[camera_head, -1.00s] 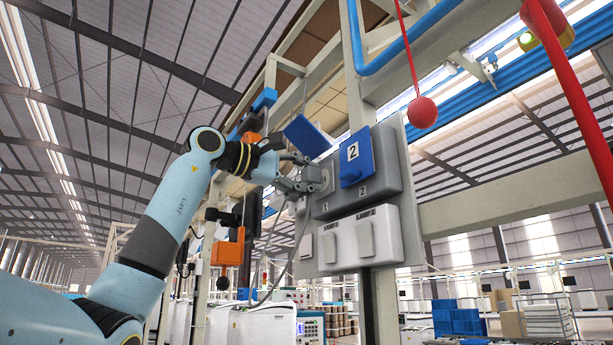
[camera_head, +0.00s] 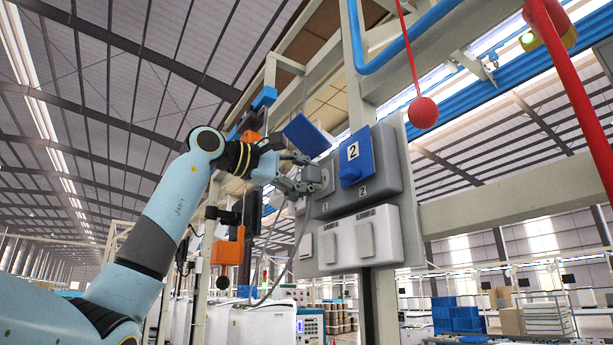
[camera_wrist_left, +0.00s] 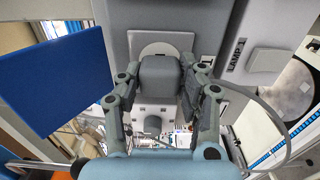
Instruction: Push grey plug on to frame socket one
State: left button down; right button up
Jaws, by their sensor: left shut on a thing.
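My left gripper (camera_head: 297,181) is at the left side of the grey socket panel (camera_head: 393,168), in front of socket one (camera_head: 325,178). In the left wrist view the gripper (camera_wrist_left: 160,82) is shut on the grey plug (camera_wrist_left: 160,78), one finger on each side. The plug's front end is against or very close to the round pale socket face (camera_wrist_left: 150,48); I cannot tell how deep it sits. A grey cable (camera_wrist_left: 284,130) shows at the right in that view. The blue cover of socket one (camera_head: 307,136) is raised. My right gripper is not in view.
The blue cover marked 2 (camera_head: 356,158) is on the panel right of socket one. Two lamp switches (camera_head: 365,239) are below. A red ball on a cord (camera_head: 423,112) hangs at the right. An orange box (camera_head: 228,248) hangs below my left arm.

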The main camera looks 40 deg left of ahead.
pick_arm(q)
jog(key=shift+w+d+p, duration=0.2)
jog(key=shift+w+p, duration=0.3)
jog(key=shift+p, duration=0.05)
jog(key=c, duration=0.7)
grip_release()
jog(key=shift+c, duration=0.2)
jog(key=shift+v, duration=6)
